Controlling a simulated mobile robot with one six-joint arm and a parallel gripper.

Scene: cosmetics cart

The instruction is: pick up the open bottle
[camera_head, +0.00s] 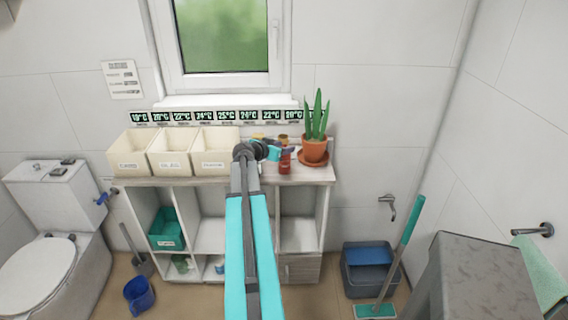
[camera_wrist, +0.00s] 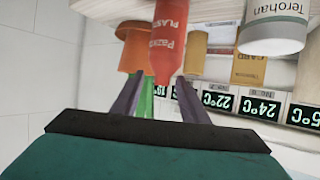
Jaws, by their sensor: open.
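A red bottle (camera_head: 285,161) with a narrowing top stands on the right part of the shelf top, just left of the plant pot. In the wrist view, which is upside down, the red bottle (camera_wrist: 170,30) has white lettering and its tip lies between the two fingers. My gripper (camera_wrist: 160,82) is open and nothing is seen clamped in it. In the head view my arm hides part of the shelf, and my gripper is close beside the red bottle. A white container lettered "Terohan" (camera_wrist: 273,30) stands to one side. I cannot tell which bottle is open.
An orange-brown cylinder (camera_wrist: 196,52) and a tan box (camera_wrist: 249,68) are close behind the red bottle. A potted plant (camera_head: 315,148) stands to its right. Cream bins (camera_head: 214,160) fill the shelf's left. Temperature displays (camera_head: 203,117) line the wall behind.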

